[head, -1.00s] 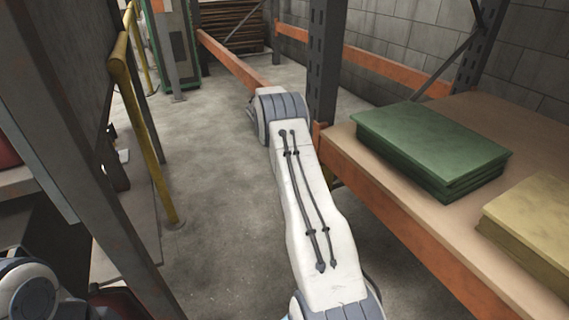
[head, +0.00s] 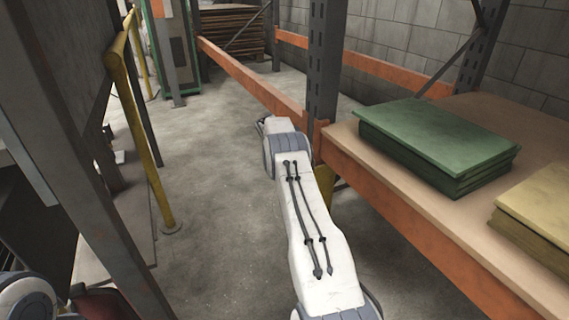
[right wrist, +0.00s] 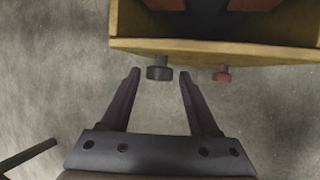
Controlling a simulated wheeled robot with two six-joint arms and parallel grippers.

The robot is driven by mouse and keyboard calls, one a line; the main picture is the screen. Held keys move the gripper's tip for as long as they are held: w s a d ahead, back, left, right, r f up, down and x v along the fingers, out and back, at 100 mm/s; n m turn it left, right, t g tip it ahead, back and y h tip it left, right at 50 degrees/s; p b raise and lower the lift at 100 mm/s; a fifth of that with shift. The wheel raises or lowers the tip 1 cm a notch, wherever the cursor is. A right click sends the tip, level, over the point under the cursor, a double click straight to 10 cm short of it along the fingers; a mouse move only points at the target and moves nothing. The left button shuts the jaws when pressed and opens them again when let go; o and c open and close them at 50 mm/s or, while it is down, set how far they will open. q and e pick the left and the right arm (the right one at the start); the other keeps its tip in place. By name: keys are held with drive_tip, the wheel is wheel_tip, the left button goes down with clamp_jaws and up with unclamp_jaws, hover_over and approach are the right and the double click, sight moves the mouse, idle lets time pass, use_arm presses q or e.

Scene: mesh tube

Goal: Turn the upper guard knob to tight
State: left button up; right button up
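In the right wrist view, a yellow guard-like housing (right wrist: 215,50) spans the top. A dark round knob (right wrist: 159,68) and a smaller red knob (right wrist: 222,73) stick out from its near edge. My right gripper (right wrist: 159,77) is open. Its fingertips stand on either side of the dark knob, with visible gaps, and the red knob is outside the right finger. I cannot tell which knob is the upper one. In the head view my right arm reaches forward; its gripper and the knobs are hidden or not in view. My left gripper is not in view.
An orange-edged shelf (head: 400,222) with green stacked boards (head: 435,140) and yellowish boards (head: 535,205) is close to my right arm. A dark rack upright (head: 322,70) stands beyond. A yellow rail (head: 145,140) runs at left. Open floor (head: 205,190) lies between.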

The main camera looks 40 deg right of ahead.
clamp_jaws()
drive_tip(key=t+b, duration=0.1)
drive_tip(key=b, duration=0.4)
drive_tip(key=t+h+b, duration=0.1)
drive_tip(key=t+b, duration=0.1)
drive_tip(key=b, duration=0.3)
drive_tip(key=m+t+b, duration=0.1)
drive_tip(key=t+b, duration=0.1)
drive_tip(key=b, duration=0.3)
drive_tip(key=shift+s+f+h, duration=0.15)
drive_tip(key=shift+s+h, duration=0.25)
drive_tip(key=shift+o, duration=1.5)
unclamp_jaws()
drive_tip(key=shift+a, duration=0.1)
